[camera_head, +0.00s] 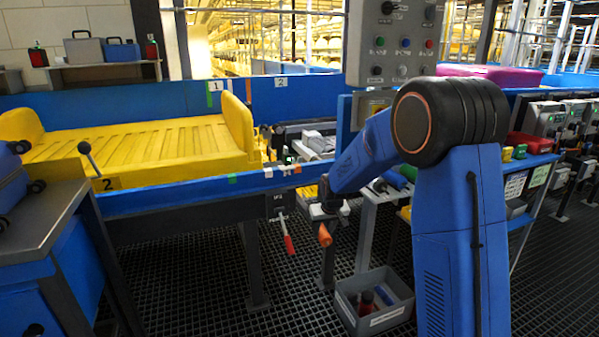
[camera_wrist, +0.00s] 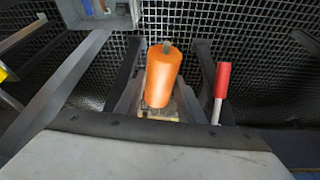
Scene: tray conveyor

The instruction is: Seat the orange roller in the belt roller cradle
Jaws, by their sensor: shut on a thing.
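The orange roller (camera_head: 324,236) hangs below my gripper (camera_head: 325,213), slightly tilted, in front of the blue conveyor rail. In the wrist view the roller (camera_wrist: 163,78) sits between the dark fingers of my gripper (camera_wrist: 163,95), with a grey shaft stub at its far end. My gripper is shut on it. The roller is in the air, apart from the floor and rail. I cannot clearly make out the belt roller cradle; the gap in the conveyor (camera_head: 305,140) right of the yellow tray is small and partly hidden by the rail and my arm.
A red-handled lever (camera_head: 288,240) hangs from the rail just left of the roller; its handle (camera_wrist: 222,80) also shows in the wrist view. A grey bin (camera_head: 345,306) stands on the grated floor below. A yellow tray (camera_head: 240,130) lies on the conveyor. A control panel (camera_head: 395,42) stands behind my arm.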

